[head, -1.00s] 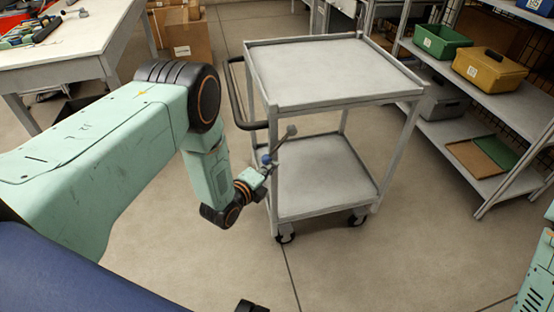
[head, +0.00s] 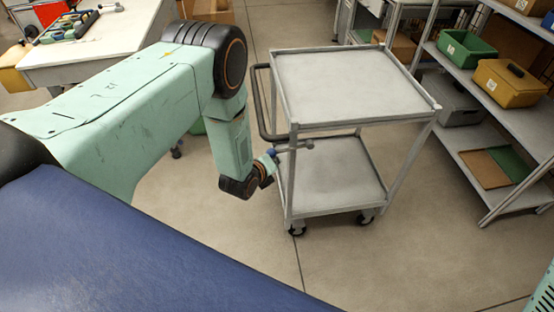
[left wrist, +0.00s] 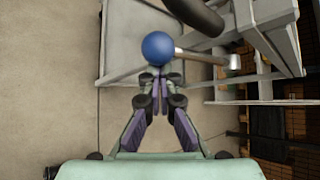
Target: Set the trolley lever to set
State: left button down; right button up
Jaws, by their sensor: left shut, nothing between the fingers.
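The grey trolley (head: 350,88) stands ahead of me, with two shelves and a dark push handle (head: 262,105) on its left side. Its lever (head: 290,149) is a short metal rod with a blue ball knob (head: 271,152) at its left end and a grey end piece (left wrist: 233,61) by the near-left post. The rod lies nearly level in the head view. My left gripper (head: 267,161) is shut and empty at the knob. In the left wrist view its fingertips (left wrist: 157,77) are just below the blue ball; I cannot tell whether they touch. My right gripper is out of view.
Shelving (head: 515,115) with a green bin (head: 466,51) and a yellow bin (head: 508,84) stands at the right. A white workbench (head: 95,45) with tools is at the upper left. The floor in front of the trolley is clear.

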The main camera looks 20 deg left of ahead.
pick_arm(q)
jog(key=shift+a+r+p, duration=0.15)
jog(key=shift+r+p, duration=0.55)
jog(key=shift+r, duration=0.35)
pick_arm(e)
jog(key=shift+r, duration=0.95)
pick_arm(q)
jog(key=shift+f, duration=0.1)
jog(key=s+d+r, duration=0.3)
jog(key=s, duration=0.5)
jog(key=shift+d+r, duration=0.3)
jog(key=shift+d, duration=0.05)
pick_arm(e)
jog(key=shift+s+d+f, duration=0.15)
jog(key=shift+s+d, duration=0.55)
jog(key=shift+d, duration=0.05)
